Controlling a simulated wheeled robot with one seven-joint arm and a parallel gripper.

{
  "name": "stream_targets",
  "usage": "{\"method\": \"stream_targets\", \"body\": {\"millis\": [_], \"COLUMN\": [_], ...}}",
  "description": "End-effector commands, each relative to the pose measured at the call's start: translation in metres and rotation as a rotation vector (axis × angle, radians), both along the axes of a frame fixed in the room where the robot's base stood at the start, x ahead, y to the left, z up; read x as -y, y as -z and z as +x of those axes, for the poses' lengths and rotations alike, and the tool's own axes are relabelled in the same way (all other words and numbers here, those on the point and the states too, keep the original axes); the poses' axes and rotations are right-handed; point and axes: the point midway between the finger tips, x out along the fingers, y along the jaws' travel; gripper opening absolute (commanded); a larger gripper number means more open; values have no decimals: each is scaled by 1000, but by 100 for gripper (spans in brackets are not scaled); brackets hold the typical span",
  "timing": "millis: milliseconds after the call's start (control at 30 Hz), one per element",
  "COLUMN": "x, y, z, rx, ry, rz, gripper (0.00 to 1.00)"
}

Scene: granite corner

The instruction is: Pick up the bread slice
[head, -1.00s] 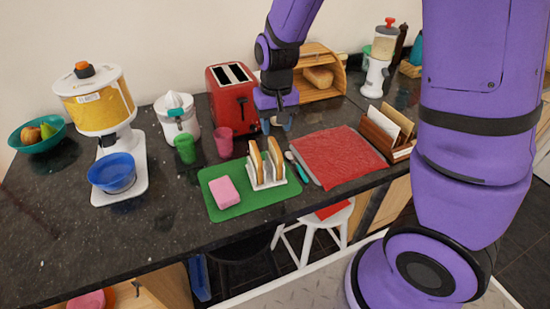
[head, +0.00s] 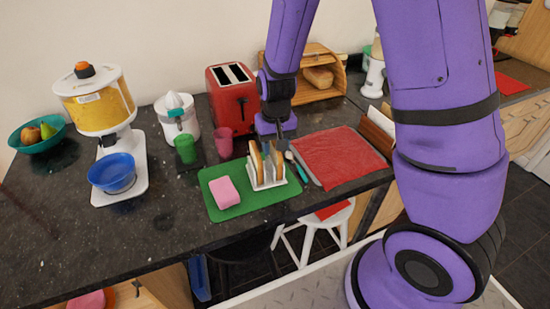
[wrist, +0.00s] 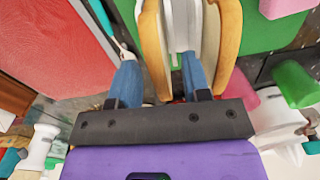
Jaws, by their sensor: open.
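Two bread slices stand upright in a white rack (head: 266,184) on the green mat. In the head view one is the left slice (head: 257,162) and the other the right slice (head: 277,162). My gripper (head: 277,141) is just above and behind the right slice. In the wrist view my gripper (wrist: 160,60) is open, with its blue fingers spread. The slice nearer the red mat (wrist: 154,48) shows between the fingers; I cannot tell whether either finger touches it. The other slice (wrist: 229,45) is outside the fingers, beyond the right one. The rack (wrist: 183,15) shows between the slices.
The red toaster (head: 232,101) and pink cup (head: 223,143) stand behind and left of the rack. A pink sponge (head: 224,192) lies on the green mat (head: 240,208). The red mat (head: 338,157) lies to the right. The wooden bread box (head: 325,55) stands behind.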

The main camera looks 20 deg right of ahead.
Motion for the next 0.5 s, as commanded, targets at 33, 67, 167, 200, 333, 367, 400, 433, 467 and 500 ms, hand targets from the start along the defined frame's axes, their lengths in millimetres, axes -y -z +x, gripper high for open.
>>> {"method": "stream_targets", "body": {"millis": [33, 67, 167, 200, 333, 367, 400, 433, 467, 500], "x": [0, 0, 0, 0, 0, 0, 0, 0, 0, 0], "y": [0, 0, 0, 0, 0, 0, 0, 0, 0, -1], "z": [0, 0, 0, 0, 0, 0, 0, 0, 0, 0], "rx": [0, 0, 0, 0, 0, 0, 0, 0, 0, 0], "ry": [0, 0, 0, 0, 0, 0, 0, 0, 0, 0], "rz": [0, 0, 0, 0, 0, 0, 0, 0, 0, 0], "gripper": [44, 37, 14, 5, 0, 0, 0, 0, 0, 0]}}
